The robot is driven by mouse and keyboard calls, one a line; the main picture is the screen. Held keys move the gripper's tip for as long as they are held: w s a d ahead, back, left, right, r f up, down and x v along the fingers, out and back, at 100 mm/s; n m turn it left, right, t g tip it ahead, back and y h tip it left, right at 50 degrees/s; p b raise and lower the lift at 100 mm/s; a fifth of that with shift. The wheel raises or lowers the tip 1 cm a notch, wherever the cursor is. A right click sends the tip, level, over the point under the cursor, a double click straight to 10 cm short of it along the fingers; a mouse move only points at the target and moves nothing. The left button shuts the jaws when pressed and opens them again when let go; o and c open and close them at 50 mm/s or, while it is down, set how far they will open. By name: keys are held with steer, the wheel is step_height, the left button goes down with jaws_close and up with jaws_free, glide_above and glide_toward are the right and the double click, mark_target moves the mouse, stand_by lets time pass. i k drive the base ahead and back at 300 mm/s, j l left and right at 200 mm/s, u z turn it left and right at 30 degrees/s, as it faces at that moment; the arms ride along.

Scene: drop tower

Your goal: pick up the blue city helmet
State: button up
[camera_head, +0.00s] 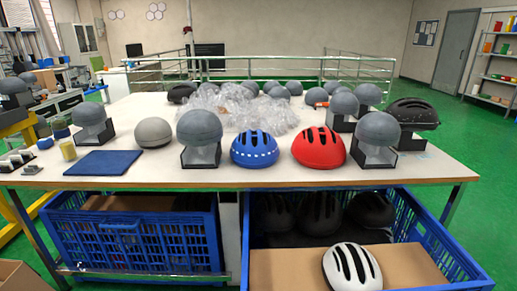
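The blue city helmet (254,149) sits on the white table near its front edge, a little left of the middle. It is blue with a row of white dashes low on its side and dark vents on top. A red helmet (318,148) stands close on its right. A grey headform on a dark stand (200,138) stands close on its left. My gripper is not in view.
The white table (350,177) also carries several grey headforms, a black helmet (413,112), crumpled clear wrap (238,108) and a blue mat (104,163). Below it are a blue crate (134,241) and an open blue crate (446,246) holding a white helmet (351,268).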

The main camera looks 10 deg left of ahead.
mark_target(254, 143)
steer(key=i+j+u, duration=0.1)
steer(key=u, duration=0.25)
steer(key=i+j+u, duration=0.1)
steer(key=u, duration=0.25)
steer(key=i+u, duration=0.15)
steer(key=u, duration=0.2)
